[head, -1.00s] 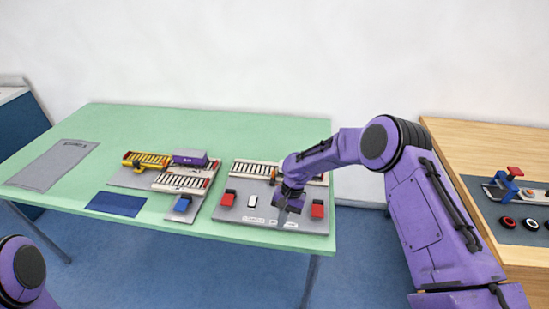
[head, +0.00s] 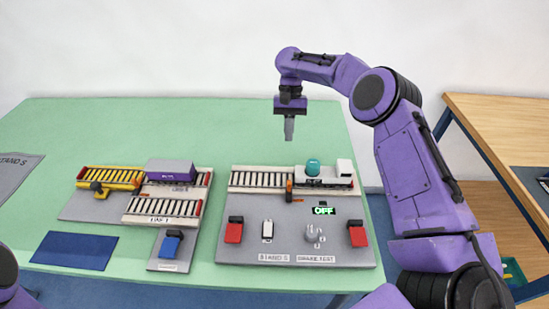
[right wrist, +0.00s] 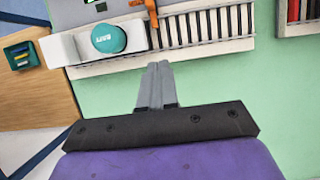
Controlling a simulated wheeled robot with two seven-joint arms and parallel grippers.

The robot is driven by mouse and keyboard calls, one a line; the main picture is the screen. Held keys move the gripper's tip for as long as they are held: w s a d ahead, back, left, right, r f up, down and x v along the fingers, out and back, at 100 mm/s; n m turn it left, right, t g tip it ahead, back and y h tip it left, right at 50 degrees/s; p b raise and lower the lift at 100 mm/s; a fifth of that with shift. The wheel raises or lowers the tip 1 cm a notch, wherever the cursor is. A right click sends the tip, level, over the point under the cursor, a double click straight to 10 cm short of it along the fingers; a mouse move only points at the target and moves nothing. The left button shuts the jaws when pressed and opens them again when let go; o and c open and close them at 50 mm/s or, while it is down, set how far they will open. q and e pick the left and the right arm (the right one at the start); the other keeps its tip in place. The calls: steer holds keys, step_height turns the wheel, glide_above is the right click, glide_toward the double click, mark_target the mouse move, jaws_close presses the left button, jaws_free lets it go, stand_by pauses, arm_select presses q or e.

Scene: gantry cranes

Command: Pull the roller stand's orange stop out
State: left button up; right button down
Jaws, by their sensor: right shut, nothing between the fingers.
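The roller stand (head: 262,180) is a row of pale rollers along the back of the grey right-hand board. In the right wrist view the orange stop (right wrist: 151,14) shows at the top edge, partly cut off. My right gripper (head: 289,132) points down above the table, behind the board, apart from the stop. Its fingers (right wrist: 157,72) are shut and empty. My left gripper is out of view.
The right-hand board (head: 284,247) also bears red switches (head: 234,230), a white switch and a lit OFF sign (head: 324,210). The table's back is clear.

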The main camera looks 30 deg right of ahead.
mark_target(289, 183)
steer(key=x, duration=0.6)
steer(key=shift+s+d+f+p, duration=0.1)
steer(key=shift+f+p, duration=0.3)
steer(key=shift+s+f, duration=0.4)
steer(key=shift+f, duration=0.3)
steer(key=s+a+p, duration=0.2)
steer(key=s, duration=0.1)
steer(key=shift+s, duration=0.2)
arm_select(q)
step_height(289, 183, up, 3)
arm_select(e)
steer(key=shift+s+a+f, duration=0.3)
